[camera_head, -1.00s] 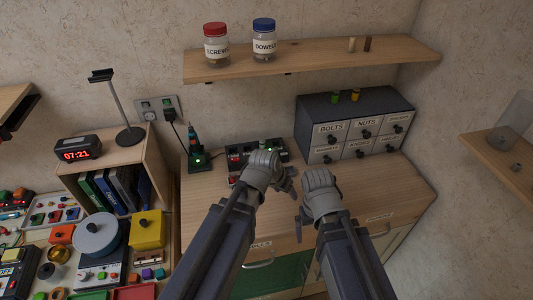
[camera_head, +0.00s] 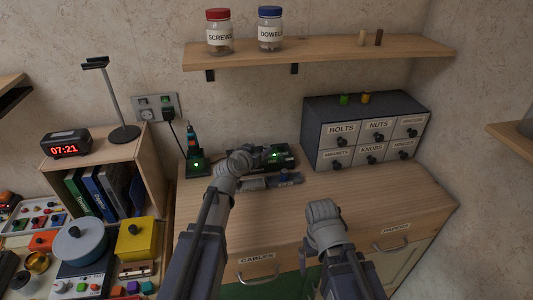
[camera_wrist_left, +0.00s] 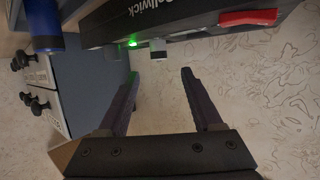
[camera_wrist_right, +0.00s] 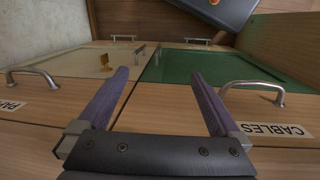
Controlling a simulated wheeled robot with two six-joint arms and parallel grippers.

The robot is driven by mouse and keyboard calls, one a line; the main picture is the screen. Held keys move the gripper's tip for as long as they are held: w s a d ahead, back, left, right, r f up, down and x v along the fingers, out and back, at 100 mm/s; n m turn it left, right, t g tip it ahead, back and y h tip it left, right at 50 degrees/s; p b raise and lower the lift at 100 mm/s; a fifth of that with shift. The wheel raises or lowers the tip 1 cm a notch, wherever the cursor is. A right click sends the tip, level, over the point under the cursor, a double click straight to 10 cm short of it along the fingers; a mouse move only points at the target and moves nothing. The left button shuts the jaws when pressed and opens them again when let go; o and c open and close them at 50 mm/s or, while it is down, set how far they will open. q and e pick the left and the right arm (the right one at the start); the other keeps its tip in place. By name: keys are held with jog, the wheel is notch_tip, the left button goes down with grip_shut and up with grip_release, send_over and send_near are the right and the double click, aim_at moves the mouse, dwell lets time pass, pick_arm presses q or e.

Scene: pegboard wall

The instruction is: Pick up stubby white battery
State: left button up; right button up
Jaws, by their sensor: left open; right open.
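A small white stub, likely the stubby white battery (camera_wrist_left: 158,48), shows at the dark charger (camera_wrist_left: 190,25) in the left wrist view. It lies just beyond the open left fingertips (camera_wrist_left: 160,72), roughly between their lines, apart from both. In the head view my left gripper (camera_head: 268,181) is at the charger's front (camera_head: 280,159); I cannot make out the white battery there. A green light glows on the charger. My right gripper (camera_wrist_right: 160,74) is open and empty above the front of the wooden cabinet.
A blue cylinder (camera_wrist_left: 42,25) stands near the charger. A drawer box (camera_head: 365,132) is to the right, and a shelf (camera_head: 320,51) with two jars hangs above. A device with a green light (camera_head: 197,163) is to the left. The countertop's right side (camera_head: 390,190) is clear.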

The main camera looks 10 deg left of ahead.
aim_at(265, 146)
pick_arm(q)
jog(key=shift+f+b+x, duration=0.15)
jog(key=shift+b+x, duration=0.6)
jog(key=shift+x, duration=1.15)
jog(key=shift+f+b+x, duration=0.2)
jog(key=shift+b+x, duration=0.5)
jog(key=shift+x, duration=1.15)
jog(key=shift+s, duration=0.15)
grip_shut()
